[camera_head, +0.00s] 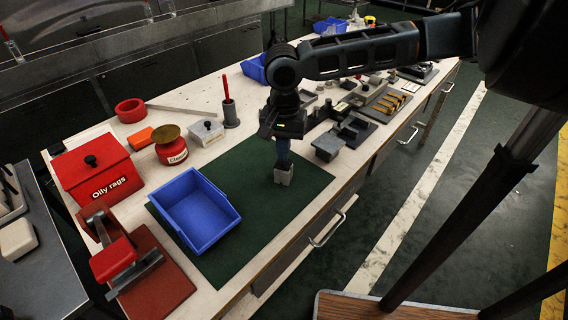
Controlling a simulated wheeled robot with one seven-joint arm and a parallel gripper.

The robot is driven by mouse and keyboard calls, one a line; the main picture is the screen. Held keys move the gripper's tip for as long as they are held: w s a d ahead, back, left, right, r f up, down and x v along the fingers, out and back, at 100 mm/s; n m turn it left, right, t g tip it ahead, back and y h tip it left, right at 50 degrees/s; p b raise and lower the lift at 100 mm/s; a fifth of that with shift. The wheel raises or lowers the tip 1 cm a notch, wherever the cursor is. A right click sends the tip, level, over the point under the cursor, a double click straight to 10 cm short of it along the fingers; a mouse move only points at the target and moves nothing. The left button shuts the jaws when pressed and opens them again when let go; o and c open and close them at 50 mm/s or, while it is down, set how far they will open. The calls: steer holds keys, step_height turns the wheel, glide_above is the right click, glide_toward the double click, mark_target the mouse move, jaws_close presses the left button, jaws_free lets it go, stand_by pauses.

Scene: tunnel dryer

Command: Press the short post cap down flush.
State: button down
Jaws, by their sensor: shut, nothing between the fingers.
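My gripper (283,158) points down over the green mat (250,240), with its fingers shut. A small grey block-like post (284,177) stands directly below it on the mat. The fingertips meet or overlap the top of this post in the picture; I cannot tell whether they touch it. Its cap cannot be made out separately, as the gripper covers the top. A grey square-topped piece (327,145) sits to the right at the mat's far edge; I cannot tell whether it is a capped post.
A blue bin (215,236) stands left of the gripper on the mat. A red oily rags box (92,170), a red can (171,152) and a red-handled press (113,258) are further left. Fixtures (385,104) crowd the bench at right. The mat's front is clear.

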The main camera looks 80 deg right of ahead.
steer(key=shift+f+b, duration=0.35)
steer(key=shift+f, duration=0.5)
stand_by(0.6)
steer(key=shift+f+p, duration=0.4)
steer(key=shift+p, duration=0.8)
stand_by(3.2)
steer(key=shift+r+p, duration=3.05)
steer(key=shift+p, duration=0.25)
